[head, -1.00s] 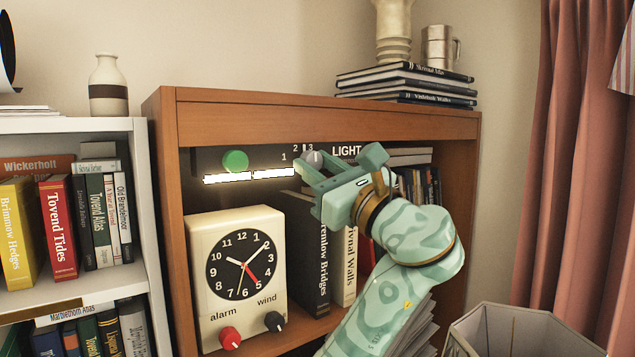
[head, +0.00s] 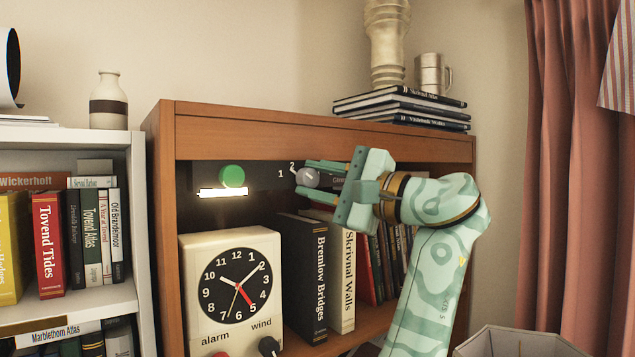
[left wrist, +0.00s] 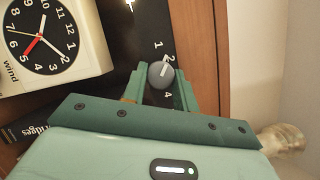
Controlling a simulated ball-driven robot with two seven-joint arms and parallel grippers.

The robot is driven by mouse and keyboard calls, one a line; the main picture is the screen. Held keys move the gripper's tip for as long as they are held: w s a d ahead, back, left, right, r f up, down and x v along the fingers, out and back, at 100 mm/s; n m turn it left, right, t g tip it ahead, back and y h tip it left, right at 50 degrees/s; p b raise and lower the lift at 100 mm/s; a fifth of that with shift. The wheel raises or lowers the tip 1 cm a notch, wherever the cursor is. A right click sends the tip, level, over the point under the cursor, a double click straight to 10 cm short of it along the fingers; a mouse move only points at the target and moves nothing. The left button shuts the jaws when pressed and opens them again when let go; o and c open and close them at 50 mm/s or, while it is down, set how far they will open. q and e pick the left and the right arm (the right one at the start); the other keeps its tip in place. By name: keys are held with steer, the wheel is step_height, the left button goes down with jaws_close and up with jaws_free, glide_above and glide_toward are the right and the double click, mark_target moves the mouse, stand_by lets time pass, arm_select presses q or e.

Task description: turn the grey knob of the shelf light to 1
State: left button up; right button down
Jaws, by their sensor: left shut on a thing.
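The grey knob (head: 307,178) of the shelf light sits on the dark panel (head: 262,182) under the top board of the wooden bookcase. Its white pointer mark points up and left, towards the 2; the 1 is further left. The knob (left wrist: 160,75) also shows in the left wrist view, with its mark towards the 2. My left gripper (head: 308,179) is shut on the knob, one finger above and one below. The gripper hides the 3 and the word LIGHT in the head view. My right gripper is out of view.
A green knob (head: 232,176) and a lit white strip (head: 222,193) are left on the panel. A cream clock (head: 231,288) stands below, beside upright books (head: 305,280). Stacked books (head: 402,107) lie on top. A bin (head: 515,343) stands at lower right.

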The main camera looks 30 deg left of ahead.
arm_select(q)
steer(key=shift+n+g+h+p, duration=0.3)
steer(key=shift+n+h, duration=0.1)
steer(key=shift+n, duration=0.8)
steer(key=o, duration=1)
steer(key=shift+c, duration=0.2)
steer(key=d+b, duration=0.2)
steer(key=d, duration=1)
steer(key=shift+f, duration=0.35)
